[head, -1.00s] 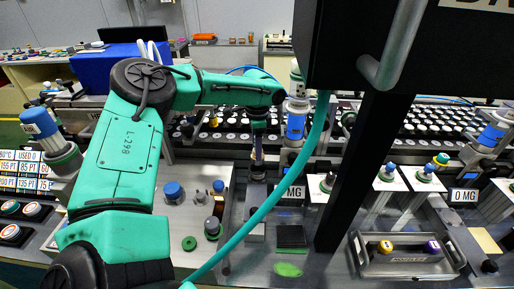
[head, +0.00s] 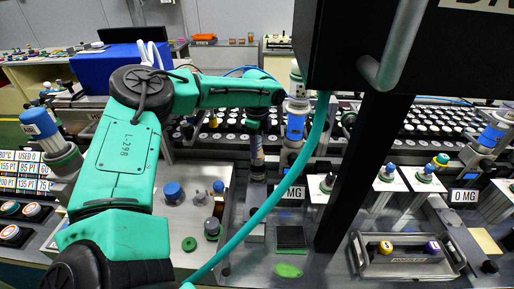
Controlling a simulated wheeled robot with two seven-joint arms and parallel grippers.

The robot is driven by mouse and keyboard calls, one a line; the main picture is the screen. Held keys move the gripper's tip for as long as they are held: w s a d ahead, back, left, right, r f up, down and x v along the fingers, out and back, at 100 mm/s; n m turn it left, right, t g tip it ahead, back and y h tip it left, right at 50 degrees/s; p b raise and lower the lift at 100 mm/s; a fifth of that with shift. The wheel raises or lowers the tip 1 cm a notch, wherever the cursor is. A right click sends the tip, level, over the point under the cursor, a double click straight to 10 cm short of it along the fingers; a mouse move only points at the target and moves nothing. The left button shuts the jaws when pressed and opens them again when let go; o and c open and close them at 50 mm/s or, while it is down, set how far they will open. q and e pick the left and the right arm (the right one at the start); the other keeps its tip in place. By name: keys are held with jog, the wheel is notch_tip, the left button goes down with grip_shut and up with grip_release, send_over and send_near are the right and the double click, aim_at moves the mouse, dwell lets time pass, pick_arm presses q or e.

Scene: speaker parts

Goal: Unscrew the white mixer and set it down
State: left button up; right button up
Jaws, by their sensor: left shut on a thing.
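My left gripper (head: 257,150) points down in the middle of the head view, at the end of the green arm that comes in from the left. It is shut on a small narrow part (head: 257,171), probably the white mixer, though it is too small and partly covered to identify surely. The part is upright, over a dark narrow block on the grey bench. I cannot tell whether it still touches what is below. My right gripper is not in view.
A blue-and-white cylinder (head: 295,122) stands just right of the gripper. A metal box with blue and grey knobs (head: 187,221) is at the left. A dark post (head: 362,165) blocks the right side. A tray (head: 408,257) holds yellow and purple pieces.

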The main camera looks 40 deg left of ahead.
pick_arm(q)
jog(key=n, duration=0.4)
jog(key=shift+n, duration=0.4)
jog(key=n, duration=0.4)
jog(key=shift+s+d, duration=0.1)
jog(key=o, duration=0.8)
jog(key=shift+c, duration=0.2)
